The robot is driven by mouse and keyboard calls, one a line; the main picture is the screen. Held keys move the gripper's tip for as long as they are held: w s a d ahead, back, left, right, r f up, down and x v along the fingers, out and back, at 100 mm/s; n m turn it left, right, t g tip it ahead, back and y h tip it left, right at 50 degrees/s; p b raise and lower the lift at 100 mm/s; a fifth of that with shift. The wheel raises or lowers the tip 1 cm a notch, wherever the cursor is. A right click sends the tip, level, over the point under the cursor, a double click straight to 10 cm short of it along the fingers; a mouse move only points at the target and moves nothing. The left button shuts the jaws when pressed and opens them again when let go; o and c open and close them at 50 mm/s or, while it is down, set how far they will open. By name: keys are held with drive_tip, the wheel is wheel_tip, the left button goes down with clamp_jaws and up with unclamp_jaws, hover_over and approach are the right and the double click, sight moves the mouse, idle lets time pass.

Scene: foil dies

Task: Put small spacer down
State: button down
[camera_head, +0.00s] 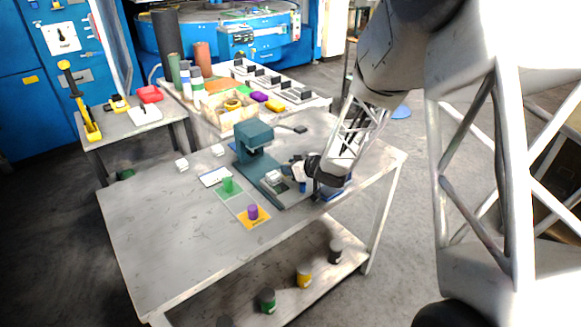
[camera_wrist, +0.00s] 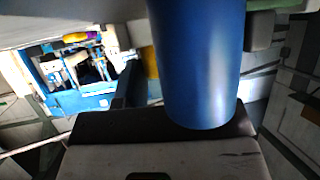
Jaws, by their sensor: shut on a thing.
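My gripper (camera_head: 305,177) is shut on a blue cylinder, which I take to be the small spacer; it shows as a small blue patch in the head view (camera_head: 302,187). In the wrist view the blue cylinder (camera_wrist: 200,65) is large and close, and hides much of the scene behind it. The gripper is over the right part of the grey table (camera_head: 150,240), just right of the teal press (camera_head: 253,138). I cannot tell whether the cylinder touches the table. A blue patch (camera_head: 338,187) lies beneath the gripper, partly hidden.
A green cylinder (camera_head: 228,184) stands on a green mat, and a purple cylinder (camera_head: 253,212) on an orange mat, left of the gripper. Small white blocks (camera_head: 181,165) lie at the back left. The front left of the table is clear. A lower shelf holds several jars.

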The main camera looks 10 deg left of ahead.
drive_tip(key=shift+f, duration=0.2)
drive_tip(key=c, duration=0.8)
unclamp_jaws()
drive_tip(key=shift+v, duration=3.9)
drive_tip(key=shift+w, duration=0.1)
drive_tip(key=shift+d, duration=0.1)
